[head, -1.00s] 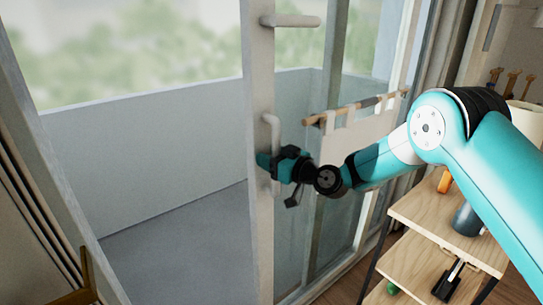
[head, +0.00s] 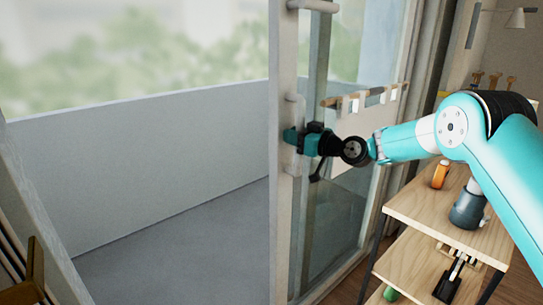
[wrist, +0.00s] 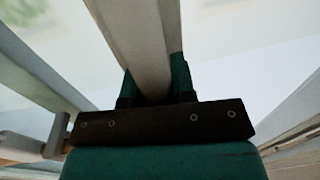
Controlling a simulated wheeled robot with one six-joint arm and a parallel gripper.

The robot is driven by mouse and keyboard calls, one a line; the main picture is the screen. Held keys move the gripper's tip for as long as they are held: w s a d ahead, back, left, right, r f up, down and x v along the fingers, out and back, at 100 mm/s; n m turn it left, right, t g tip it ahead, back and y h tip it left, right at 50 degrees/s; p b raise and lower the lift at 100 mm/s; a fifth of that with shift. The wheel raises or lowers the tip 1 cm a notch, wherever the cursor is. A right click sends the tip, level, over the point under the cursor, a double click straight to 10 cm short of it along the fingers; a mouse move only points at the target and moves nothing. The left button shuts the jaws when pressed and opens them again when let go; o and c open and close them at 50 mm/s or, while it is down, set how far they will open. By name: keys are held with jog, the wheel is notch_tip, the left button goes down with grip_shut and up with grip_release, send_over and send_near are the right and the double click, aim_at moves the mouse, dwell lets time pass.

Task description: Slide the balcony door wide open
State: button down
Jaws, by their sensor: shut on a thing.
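The balcony door (head: 283,225) is a glass slider with a pale frame, and its leading edge stands right of the picture's middle. A wide gap is open to its left. A white vertical pull handle (head: 291,165) is on that edge. My gripper (head: 291,138) reaches in from the right and is shut on the pull handle. In the wrist view, a pale bar (wrist: 140,40) runs between the two dark teal fingers of my gripper (wrist: 153,82). My fingers hide part of the handle in the head view.
A wooden shelf unit (head: 420,212) with a grey cup (head: 466,210) and an orange bottle (head: 440,174) stands at the right, below my arm. The balcony floor (head: 190,250) beyond the gap is clear.

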jog(key=shift+w+d, duration=0.1)
jog(key=shift+d, duration=0.1)
jog(key=c, duration=0.9)
grip_release()
jog(key=shift+a, duration=0.1)
jog(key=shift+c, duration=0.2)
jog(key=b+v, duration=0.4)
jog(key=v, duration=1.3)
jog(key=shift+d, duration=0.2)
